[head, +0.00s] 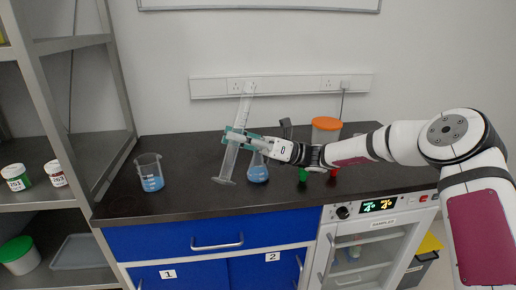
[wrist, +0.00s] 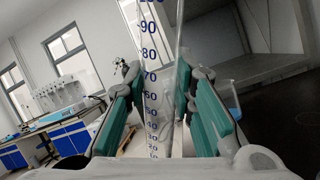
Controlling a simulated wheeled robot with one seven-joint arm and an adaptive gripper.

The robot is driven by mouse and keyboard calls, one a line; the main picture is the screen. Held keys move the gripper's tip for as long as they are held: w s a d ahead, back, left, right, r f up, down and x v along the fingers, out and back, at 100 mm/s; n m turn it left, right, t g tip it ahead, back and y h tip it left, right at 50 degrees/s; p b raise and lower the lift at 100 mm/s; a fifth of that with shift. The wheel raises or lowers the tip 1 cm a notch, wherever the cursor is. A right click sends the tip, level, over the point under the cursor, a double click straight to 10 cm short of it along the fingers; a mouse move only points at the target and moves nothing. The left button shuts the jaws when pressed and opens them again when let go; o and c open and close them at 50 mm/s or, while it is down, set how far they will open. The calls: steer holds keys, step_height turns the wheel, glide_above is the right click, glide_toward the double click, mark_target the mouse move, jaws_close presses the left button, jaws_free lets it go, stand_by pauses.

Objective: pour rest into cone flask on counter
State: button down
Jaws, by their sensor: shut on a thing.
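My gripper (head: 239,137) is shut on a clear graduated cylinder (head: 230,163), its teal fingers on either side of the tube. The cylinder leans a little, its top toward the right; whether its base touches the counter I cannot tell. In the wrist view the cylinder (wrist: 155,85) stands between the fingers with its blue scale numbers showing; no liquid is clear in it. The cone flask (head: 258,174) with blue liquid stands on the counter just right of the cylinder, its neck partly hidden by my gripper.
A beaker (head: 151,175) with blue liquid stands on the dark counter (head: 190,195) to the left. An orange-lidded container (head: 326,127) and small red and green items are behind my wrist. A shelf rack (head: 95,115) borders the left side. The counter between beaker and cylinder is clear.

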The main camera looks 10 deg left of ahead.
steer(key=shift+w+d+f+n+h+b, duration=0.15)
steer(key=shift+f+n+h+b, duration=0.25)
steer(key=shift+f+n+h, duration=0.45)
steer(key=shift+w+d+f+n+h+b, duration=0.1)
steer(key=shift+w+f+n+h+b, duration=0.15)
steer(key=shift+f+n+h+b, duration=0.55)
steer(key=shift+w+d+f+n+h+b, duration=0.15)
steer(key=shift+f+n+h, duration=0.4)
steer(key=shift+f+n, duration=0.6)
steer(key=shift+a, duration=0.1)
